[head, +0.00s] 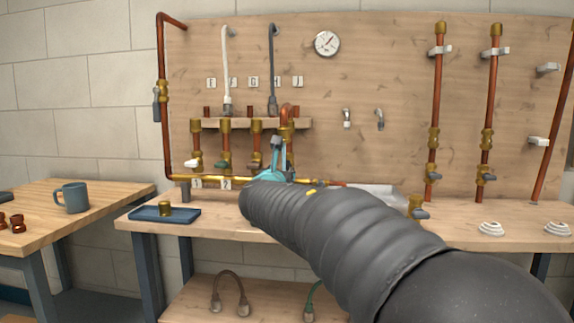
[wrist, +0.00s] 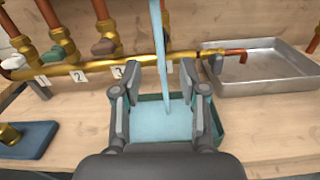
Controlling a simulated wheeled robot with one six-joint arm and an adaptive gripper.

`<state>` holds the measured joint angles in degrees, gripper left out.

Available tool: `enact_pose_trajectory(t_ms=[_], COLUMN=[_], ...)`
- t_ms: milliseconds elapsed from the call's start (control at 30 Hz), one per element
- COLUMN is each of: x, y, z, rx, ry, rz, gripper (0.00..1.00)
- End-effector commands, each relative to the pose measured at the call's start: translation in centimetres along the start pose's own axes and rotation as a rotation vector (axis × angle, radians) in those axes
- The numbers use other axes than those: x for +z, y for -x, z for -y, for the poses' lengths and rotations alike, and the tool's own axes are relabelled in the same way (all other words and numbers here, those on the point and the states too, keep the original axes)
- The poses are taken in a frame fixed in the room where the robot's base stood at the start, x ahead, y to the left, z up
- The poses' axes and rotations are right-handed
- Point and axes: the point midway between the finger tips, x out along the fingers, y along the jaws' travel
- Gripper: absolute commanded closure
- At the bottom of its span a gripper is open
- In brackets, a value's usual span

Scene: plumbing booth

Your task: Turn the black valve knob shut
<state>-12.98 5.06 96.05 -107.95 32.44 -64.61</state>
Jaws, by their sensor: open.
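My gripper (wrist: 168,82) is open, its fingers apart on either side of a light blue stream (wrist: 161,50) that looks like water. The stream falls into a green tray (wrist: 216,128) below. In the head view my gripper (head: 274,172) is in front of the right end of the brass pipe row. A white knob (wrist: 13,62), a green knob (wrist: 57,54) and a grey-brown knob (wrist: 104,47) sit left of my gripper.
A horizontal brass pipe (wrist: 88,67) runs behind my fingers. A metal tray (wrist: 265,80) lies to the right. A blue tray (head: 150,214) with a brass fitting (head: 165,208) lies at left. Copper pipes (head: 437,85) stand at right. The bench front is partly clear.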

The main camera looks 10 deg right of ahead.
Motion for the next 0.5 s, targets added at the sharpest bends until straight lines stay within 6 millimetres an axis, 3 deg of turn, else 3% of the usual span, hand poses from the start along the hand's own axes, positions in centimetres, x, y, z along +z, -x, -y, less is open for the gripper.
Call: enact_pose_trajectory(t_ms=[200,500], x=[0.1,0.2], y=[-4.4,-8.9], z=[0.2,0.3], rx=[-0.005,-0.006], ry=[0.001,0.0], rz=[-0.001,0.001], gripper=[0.57,0.57])
